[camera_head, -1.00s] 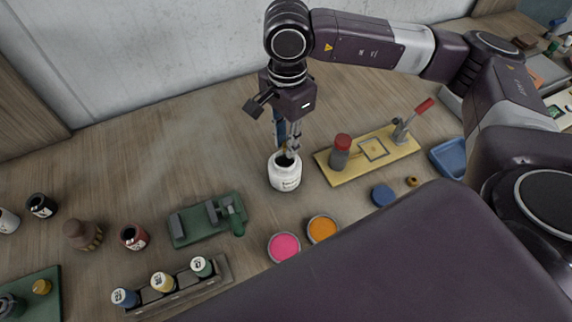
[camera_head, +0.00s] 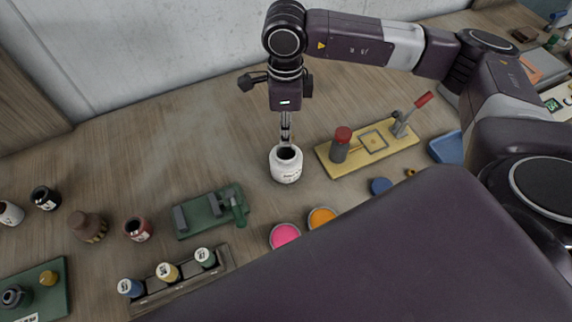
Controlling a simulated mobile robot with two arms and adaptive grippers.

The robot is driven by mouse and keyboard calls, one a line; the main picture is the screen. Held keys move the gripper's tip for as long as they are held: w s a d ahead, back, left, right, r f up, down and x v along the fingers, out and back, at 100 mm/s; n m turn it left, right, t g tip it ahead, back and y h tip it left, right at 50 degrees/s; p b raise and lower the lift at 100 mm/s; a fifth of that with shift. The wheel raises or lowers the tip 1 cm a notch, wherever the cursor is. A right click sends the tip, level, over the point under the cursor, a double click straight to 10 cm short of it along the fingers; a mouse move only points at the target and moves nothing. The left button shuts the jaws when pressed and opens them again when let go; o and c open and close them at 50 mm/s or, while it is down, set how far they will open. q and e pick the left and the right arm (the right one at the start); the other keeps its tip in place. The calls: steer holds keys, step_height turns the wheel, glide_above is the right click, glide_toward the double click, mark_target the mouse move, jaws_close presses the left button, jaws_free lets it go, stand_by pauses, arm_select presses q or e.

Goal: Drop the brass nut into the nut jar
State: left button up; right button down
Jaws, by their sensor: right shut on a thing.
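The nut jar (camera_head: 287,172) is an open white jar with a dark mouth and a label. It stands upright on the wooden bench near the middle of the head view. My right gripper (camera_head: 286,139) points down right over its mouth, fingers close together and seen nearly edge-on. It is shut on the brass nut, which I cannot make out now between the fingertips. The fingertips are at about the jar's rim; I cannot tell whether they touch it. My left gripper is not in view.
A yellow board (camera_head: 350,166) with a red-topped post and red lever stands right of the jar. Blue lid (camera_head: 381,186) and small brass ring (camera_head: 410,172) lie nearby. Pink (camera_head: 285,236) and orange (camera_head: 322,218) tins stand in front; a green fixture (camera_head: 210,212) is left.

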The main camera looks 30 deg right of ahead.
steer(key=shift+f+b, duration=0.45)
steer(key=shift+f, duration=0.9)
steer(key=c, duration=1.8)
jaws_free()
steer(key=shift+o, duration=0.4)
steer(key=shift+r, duration=0.1)
step_height(320, 180, up, 12)
